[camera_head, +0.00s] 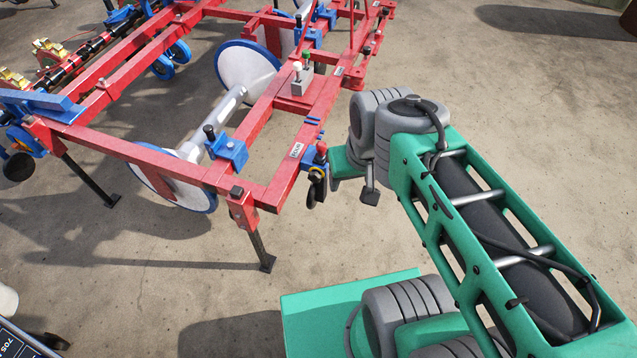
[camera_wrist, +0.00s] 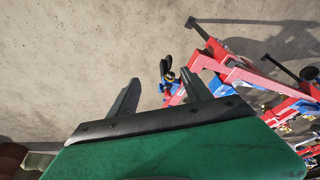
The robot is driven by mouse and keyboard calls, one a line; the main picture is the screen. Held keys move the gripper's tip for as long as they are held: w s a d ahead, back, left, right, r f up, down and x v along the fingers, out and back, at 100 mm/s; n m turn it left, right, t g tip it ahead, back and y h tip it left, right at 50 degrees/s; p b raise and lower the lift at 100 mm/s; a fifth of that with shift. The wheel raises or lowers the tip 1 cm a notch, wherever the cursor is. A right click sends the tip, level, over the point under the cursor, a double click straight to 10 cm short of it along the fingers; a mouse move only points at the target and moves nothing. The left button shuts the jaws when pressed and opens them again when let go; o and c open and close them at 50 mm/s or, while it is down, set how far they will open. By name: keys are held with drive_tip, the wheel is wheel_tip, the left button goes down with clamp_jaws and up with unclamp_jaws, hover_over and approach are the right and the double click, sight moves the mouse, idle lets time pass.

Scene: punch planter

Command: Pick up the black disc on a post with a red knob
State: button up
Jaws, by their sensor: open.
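The black disc on a post with a red knob (camera_head: 316,180) sits at the near right corner of the red planter frame, its red knob at the top. In the wrist view the black disc (camera_wrist: 167,70) shows between and just beyond my fingertips, beside the red frame; I cannot tell the exact distance. My gripper (camera_wrist: 160,78) is open and empty, its two dark fingers spread. In the head view my gripper is right of the disc, apart from it in the picture and partly hidden by my wrist.
The red planter frame (camera_head: 258,113) with blue brackets and large white discs (camera_head: 247,77) fills the left and top. A grey box with small knobs (camera_head: 301,82) sits on a beam behind the disc. A black support leg (camera_head: 262,247) stands at the near corner.

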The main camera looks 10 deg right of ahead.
wheel_tip(320, 180, down, 15)
drive_tip(key=s+g+b, duration=0.2)
drive_tip(key=g+b, duration=0.1)
drive_tip(key=b, duration=0.5)
drive_tip(key=m+t+h+b, duration=0.2)
drive_tip(key=m+t+b, duration=0.2)
drive_tip(key=b, duration=0.4)
hover_over(321, 145)
drive_tip(key=s, duration=0.2)
wheel_tip(321, 145, down, 9)
drive_tip(key=shift+w+r, duration=0.1)
drive_tip(key=shift+r, duration=0.1)
drive_tip(key=x, duration=0.4)
drive_tip(key=a+x, duration=0.1)
drive_tip(key=x, duration=0.1)
drive_tip(key=shift+f+b, duration=0.3)
drive_tip(key=shift+w+d+f, duration=0.15)
drive_tip(key=shift+w+f, duration=0.15)
drive_tip(key=shift+f, duration=0.05)
